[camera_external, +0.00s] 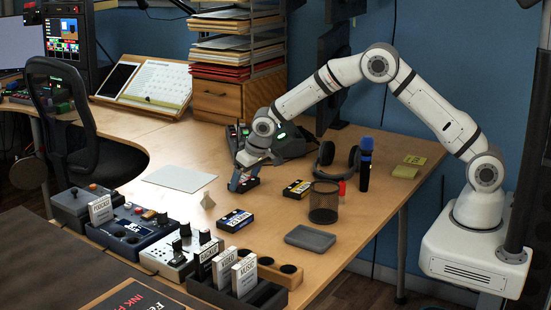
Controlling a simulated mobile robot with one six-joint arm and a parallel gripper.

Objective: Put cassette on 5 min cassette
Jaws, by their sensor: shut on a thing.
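My gripper (242,183) is at the middle of the desk, pointing down and shut on a small dark cassette (251,184), mostly hidden by the fingers. I cannot tell whether it touches the desk. A black cassette with a white and blue label (235,220) lies flat on the desk, in front of my gripper. Another black cassette with a yellow label (298,188) lies to the right of my gripper. The print on the labels is too small to read, so I cannot tell which is the 5 min cassette.
A mesh cup (323,203), a grey tray (310,238), a blue-topped microphone (365,163) and headphones (337,160) stand to the right. A small pale pyramid (207,199) is left of the white-labelled cassette. A rack with upright labelled cases (244,274) lines the front edge.

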